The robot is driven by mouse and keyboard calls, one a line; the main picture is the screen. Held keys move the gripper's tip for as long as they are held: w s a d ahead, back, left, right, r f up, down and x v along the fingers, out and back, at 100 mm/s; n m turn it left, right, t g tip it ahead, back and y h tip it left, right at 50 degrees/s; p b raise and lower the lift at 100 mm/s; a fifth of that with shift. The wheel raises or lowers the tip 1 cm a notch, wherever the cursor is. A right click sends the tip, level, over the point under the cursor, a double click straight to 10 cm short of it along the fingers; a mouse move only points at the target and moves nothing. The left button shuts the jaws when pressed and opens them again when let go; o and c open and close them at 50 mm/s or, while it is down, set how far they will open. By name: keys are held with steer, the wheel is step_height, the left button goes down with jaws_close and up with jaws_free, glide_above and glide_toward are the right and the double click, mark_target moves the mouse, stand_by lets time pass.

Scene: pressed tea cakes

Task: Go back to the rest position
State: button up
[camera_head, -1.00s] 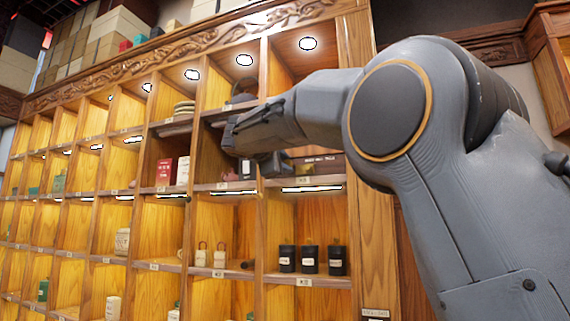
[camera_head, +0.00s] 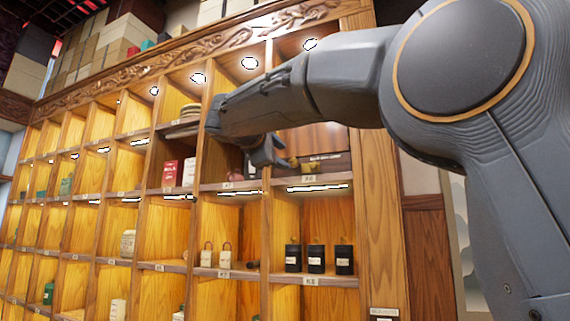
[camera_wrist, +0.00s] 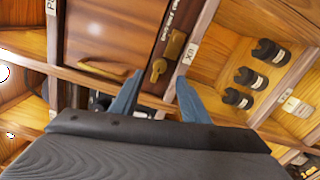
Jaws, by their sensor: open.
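My gripper (camera_head: 268,152) hangs below my forearm in the head view, in front of the shelf's upper right compartments. It also shows in the wrist view (camera_wrist: 157,92), with two blue-grey fingers spread apart and nothing visible between them. Beyond the fingers is a dark wooden box (camera_wrist: 110,35) with brass fittings; I cannot tell how far it is from the fingertips. My forearm hides part of the upper compartments. A stack of flat round cakes (camera_head: 185,118) lies in an upper compartment, left of my forearm.
The wooden shelf (camera_head: 375,220) fills the view. Black canisters (camera_head: 316,258) stand in a compartment below my gripper and also show in the wrist view (camera_wrist: 247,76). Red and white boxes (camera_head: 170,174) stand to the left. Shelf dividers and edges surround my gripper.

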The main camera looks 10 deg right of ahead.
steer(key=shift+s+a, duration=0.15)
steer(key=shift+s, duration=0.05)
stand_by(0.4)
steer(key=s+d+f+m+g+y, duration=0.1)
steer(key=d+f+g, duration=0.1)
steer(key=f, duration=1.1)
steer(key=d+f+m+g+y, duration=0.1)
steer(key=d+f+g+y, duration=0.15)
steer(key=f, duration=1.05)
steer(key=s+d+f+m+g+y, duration=0.1)
steer(key=d+f+g, duration=0.15)
steer(key=f, duration=1.05)
steer(key=s+d+f+m+g+y, duration=0.2)
steer(key=s+f+m, duration=0.3)
steer(key=s+f, duration=0.9)
steer(key=s+d+f+m+g+y, duration=0.2)
steer(key=s+f+m+g, duration=0.3)
steer(key=s+f, duration=1)
step_height(320, 180, down, 4)
steer(key=shift+s+d+r+m+g, duration=0.25)
steer(key=shift+d+m+g, duration=0.05)
steer(key=shift+m, duration=0.4)
